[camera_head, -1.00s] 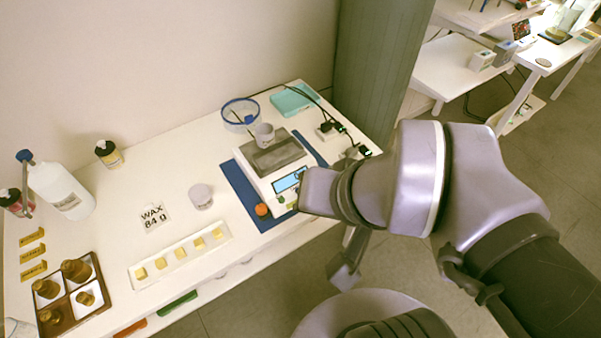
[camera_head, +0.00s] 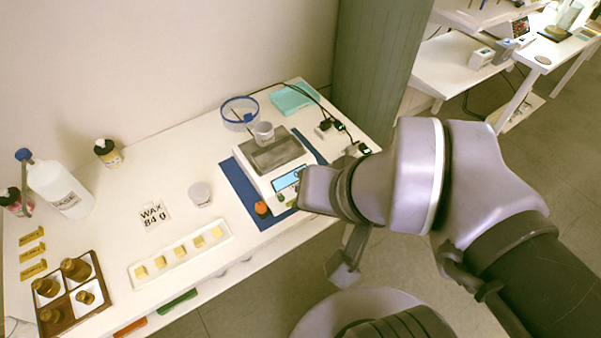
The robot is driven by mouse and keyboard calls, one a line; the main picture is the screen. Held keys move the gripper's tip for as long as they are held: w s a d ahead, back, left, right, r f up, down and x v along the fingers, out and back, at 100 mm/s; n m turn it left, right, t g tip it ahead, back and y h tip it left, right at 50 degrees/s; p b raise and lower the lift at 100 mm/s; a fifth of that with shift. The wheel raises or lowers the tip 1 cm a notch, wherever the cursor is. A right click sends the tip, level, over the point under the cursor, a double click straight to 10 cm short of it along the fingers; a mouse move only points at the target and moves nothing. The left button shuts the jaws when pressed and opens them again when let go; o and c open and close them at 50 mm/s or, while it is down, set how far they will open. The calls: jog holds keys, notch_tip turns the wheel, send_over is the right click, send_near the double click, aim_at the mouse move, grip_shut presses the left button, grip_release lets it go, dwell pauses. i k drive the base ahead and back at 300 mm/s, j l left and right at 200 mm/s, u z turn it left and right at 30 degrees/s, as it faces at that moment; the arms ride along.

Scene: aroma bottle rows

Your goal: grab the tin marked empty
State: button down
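No label reading "empty" is legible. A small whitish cup (camera_head: 200,194) stands on the white table near the WAX 84 g card. Another small grey-white cup (camera_head: 264,133) stands on the weighing scale (camera_head: 288,178), towards its back. I cannot tell whether either is the tin marked empty. My gripper (camera_head: 342,268) hangs off the table's front edge, below my wrist and to the right of both cups. It touches neither cup. Its fingers are small and partly hidden, so I cannot tell whether they are open.
A divided tray (camera_head: 101,285) with brown bottles is at the lower left. A white strip tray (camera_head: 222,232) holds several yellow cubes. A large white bottle (camera_head: 62,190), a blue-rimmed bowl (camera_head: 240,108) and a teal tray (camera_head: 293,98) stand further back. My forearm covers the table's front-right side.

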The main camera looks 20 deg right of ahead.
aim_at(264, 130)
jog(key=i+l+z, duration=0.25)
jog(key=i, duration=0.2)
jog(key=i+z, duration=0.2)
jog(key=i, duration=0.25)
